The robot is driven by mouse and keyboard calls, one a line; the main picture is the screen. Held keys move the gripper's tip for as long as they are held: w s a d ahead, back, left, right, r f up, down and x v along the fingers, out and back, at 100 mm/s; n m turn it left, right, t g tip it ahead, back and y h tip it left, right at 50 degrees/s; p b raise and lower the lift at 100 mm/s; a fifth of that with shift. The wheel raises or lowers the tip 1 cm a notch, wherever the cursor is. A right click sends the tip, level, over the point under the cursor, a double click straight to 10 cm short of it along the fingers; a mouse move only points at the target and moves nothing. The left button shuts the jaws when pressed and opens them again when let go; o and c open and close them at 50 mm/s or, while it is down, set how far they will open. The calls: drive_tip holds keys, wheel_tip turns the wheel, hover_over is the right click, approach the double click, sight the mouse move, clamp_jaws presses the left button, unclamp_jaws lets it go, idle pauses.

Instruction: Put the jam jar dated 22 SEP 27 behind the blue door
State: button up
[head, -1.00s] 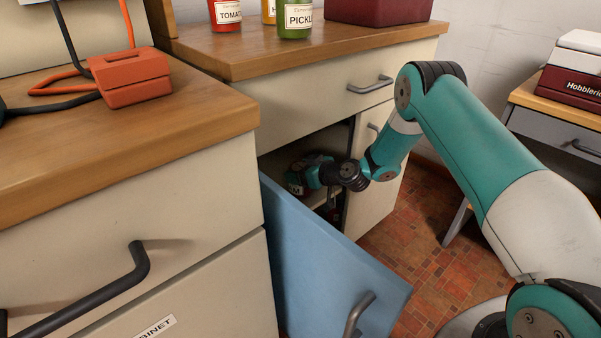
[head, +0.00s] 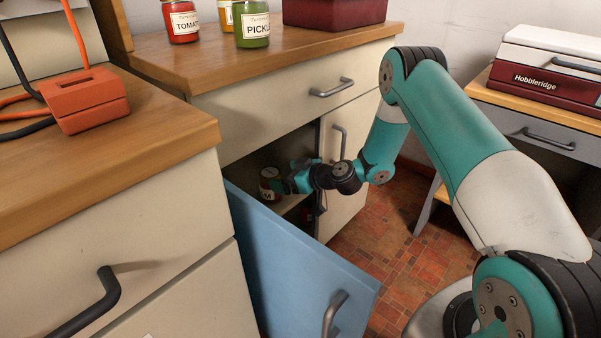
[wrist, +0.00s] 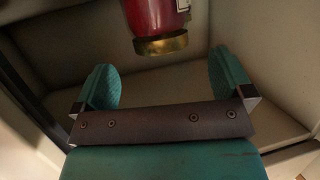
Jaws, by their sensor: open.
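The blue door (head: 290,265) stands open at the front of a cream cabinet. Inside, a jar (head: 268,186) with a pale label stands on the cabinet shelf (head: 290,202); its date is too small to read. In the wrist view the jar (wrist: 155,18) is dark red with a gold lid (wrist: 161,45), beyond my gripper and apart from the fingers. My gripper (head: 282,181) is inside the cabinet opening, just right of the jar in the head view. In the wrist view my gripper (wrist: 165,85) is open, with nothing between its teal fingers.
Tomato (head: 181,22) and pickle (head: 253,30) jars and a dark red box (head: 335,12) stand on the counter above. An orange device (head: 88,100) sits on the left counter. The door and cabinet frame closely surround my gripper. Tiled floor is clear at right.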

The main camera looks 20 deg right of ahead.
drive_tip(key=shift+p+v, duration=0.3)
drive_tip(key=shift+v, duration=2.45)
